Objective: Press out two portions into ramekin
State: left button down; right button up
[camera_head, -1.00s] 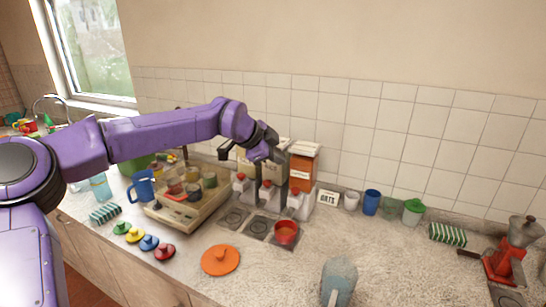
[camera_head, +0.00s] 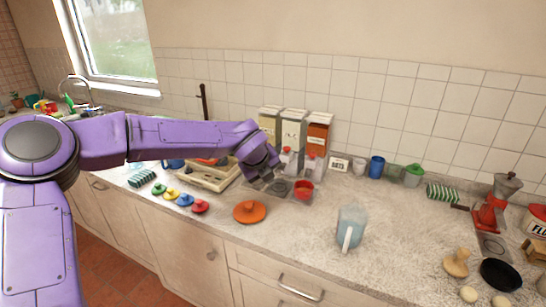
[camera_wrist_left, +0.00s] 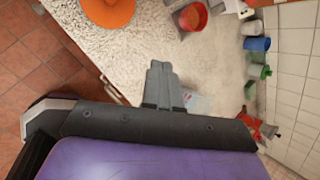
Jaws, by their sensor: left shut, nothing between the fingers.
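A red ramekin (camera_head: 304,189) with something orange-brown inside stands on the counter, in front of the rightmost of a row of dispensers. It also shows in the left wrist view (camera_wrist_left: 193,16). White dispensers (camera_head: 311,163) with red tops stand before tall boxes; the leftmost is hidden by my arm. My left gripper (camera_head: 266,176) hangs left of the ramekin, in front of the dispensers, apart from the ramekin. In the left wrist view its fingers (camera_wrist_left: 162,72) are together and empty. My right gripper is in no view.
An orange disc (camera_head: 250,211) and several coloured lids (camera_head: 185,200) lie near the front edge. A beige tray (camera_head: 212,177) is partly behind my arm. A pale blue jug (camera_head: 351,227) and a blue cup (camera_head: 376,166) stand right. The counter between them is clear.

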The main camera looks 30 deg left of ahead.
pick_arm(q)
jog(key=s+f+m+y+b, duration=0.1)
jog(key=s+f+m+y, duration=0.1)
jog(key=s+f+m, duration=0.5)
jog(key=s+f+m+y+b, duration=0.1)
jog(key=s+f+m+b, duration=0.1)
jog(key=f+m, duration=0.9)
jog(key=s+f+m+y+b, duration=0.1)
jog(key=s+f+m+y, duration=0.1)
jog(key=s+f+m, duration=0.65)
jog(key=s+d+f+m+g+h+b, duration=0.2)
jog(key=s+f+m+b, duration=0.3)
jog(key=s+f+m, duration=0.8)
jog(key=s+f+g, duration=0.1)
jog(key=s+f, duration=0.6)
jog(key=s, duration=0.2)
jog(key=shift+d+m+g, duration=0.3)
jog(key=shift+d+m, duration=0.05)
